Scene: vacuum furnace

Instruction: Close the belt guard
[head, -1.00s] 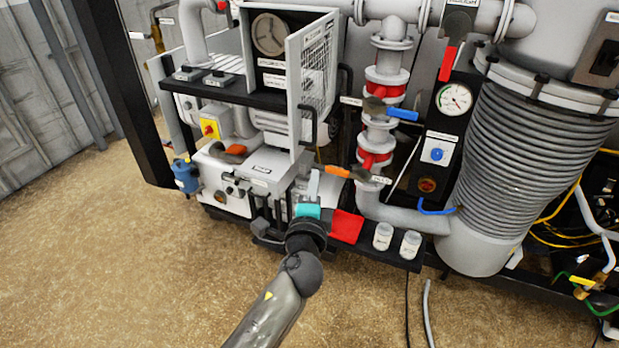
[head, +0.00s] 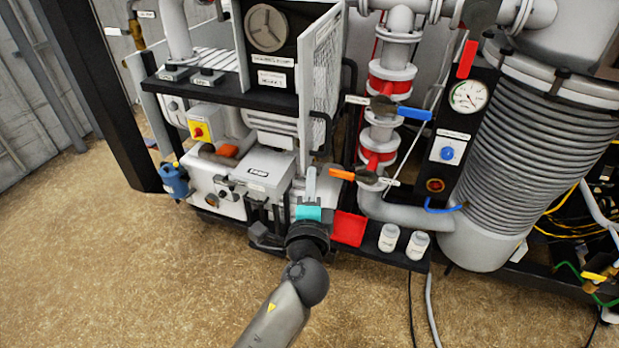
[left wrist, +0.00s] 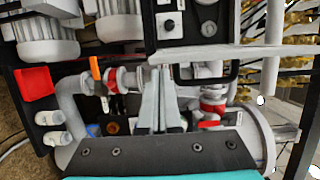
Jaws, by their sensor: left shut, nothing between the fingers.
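The belt guard (head: 323,75) is a pale panel with mesh, swung open and standing out from the machine in the head view. Its black handle (head: 321,131) is on its outer edge. The round pulley (head: 267,28) is uncovered to its left. In the left wrist view the guard's edge (left wrist: 265,55) runs across the upper right, with the handle (left wrist: 208,82) below it. My left gripper (head: 311,180) is shut and empty, below the handle in the head view. Its fingers also show in the left wrist view (left wrist: 159,95), left of the handle. My right gripper is out of view.
An orange-handled valve (head: 342,174) and a blue-handled valve (head: 412,113) are on the pipe right of the guard. A red tray (head: 349,228) and two white jars (head: 389,237) are on the low shelf. The floor (head: 130,270) in front is clear.

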